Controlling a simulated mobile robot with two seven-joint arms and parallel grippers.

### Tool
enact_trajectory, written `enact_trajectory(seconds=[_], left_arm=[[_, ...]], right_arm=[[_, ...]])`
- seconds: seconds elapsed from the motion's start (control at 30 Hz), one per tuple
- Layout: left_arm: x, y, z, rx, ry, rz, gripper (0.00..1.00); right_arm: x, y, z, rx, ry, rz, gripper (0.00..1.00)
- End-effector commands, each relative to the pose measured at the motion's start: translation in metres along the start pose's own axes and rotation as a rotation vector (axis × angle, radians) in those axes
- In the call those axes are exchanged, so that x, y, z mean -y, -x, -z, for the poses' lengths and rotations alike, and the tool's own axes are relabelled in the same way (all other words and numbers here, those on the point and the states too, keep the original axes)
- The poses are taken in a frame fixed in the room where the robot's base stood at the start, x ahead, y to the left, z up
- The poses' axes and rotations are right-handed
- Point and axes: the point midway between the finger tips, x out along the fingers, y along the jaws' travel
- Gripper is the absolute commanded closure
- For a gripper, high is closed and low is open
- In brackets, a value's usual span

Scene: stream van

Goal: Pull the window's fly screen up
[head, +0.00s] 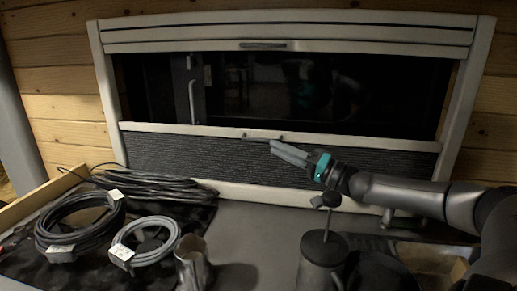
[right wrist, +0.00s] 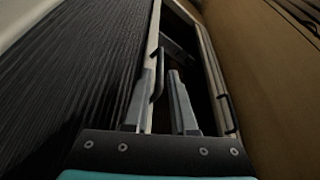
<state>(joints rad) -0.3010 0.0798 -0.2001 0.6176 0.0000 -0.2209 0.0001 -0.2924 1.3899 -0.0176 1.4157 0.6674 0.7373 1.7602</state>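The window (head: 300,85) has a pale frame and dark glass. A dark pleated screen (head: 200,158), which I take as the fly screen, covers its lower part, topped by a pale rail (head: 180,129). A small handle (head: 262,136) sits at the rail's middle and also shows in the right wrist view (right wrist: 158,76). My right gripper (head: 274,147) is at this handle. In the right wrist view its fingers (right wrist: 161,88) are apart, with the handle bar between them, closer to the left finger. Contact cannot be told. My left gripper is not in view.
A second handle (head: 262,45) is on the upper pale rail. Below the window, the counter holds coiled cables (head: 80,222), a grey cable ring (head: 146,240), a metal jug (head: 192,262) and a dark grinder-like pot (head: 322,260) under my right arm.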

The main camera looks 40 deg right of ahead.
Motion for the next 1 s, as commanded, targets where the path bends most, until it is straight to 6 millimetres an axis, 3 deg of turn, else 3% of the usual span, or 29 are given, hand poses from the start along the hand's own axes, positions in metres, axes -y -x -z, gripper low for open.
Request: enact_trajectory(seconds=[0.23, 1.0], left_arm=[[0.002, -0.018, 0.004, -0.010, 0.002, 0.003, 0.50], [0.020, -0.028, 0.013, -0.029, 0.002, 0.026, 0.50]], right_arm=[[0.000, -0.017, 0.000, -0.002, 0.003, 0.004, 0.75], [0.001, -0.055, 0.002, -0.004, 0.002, 0.002, 0.75]])
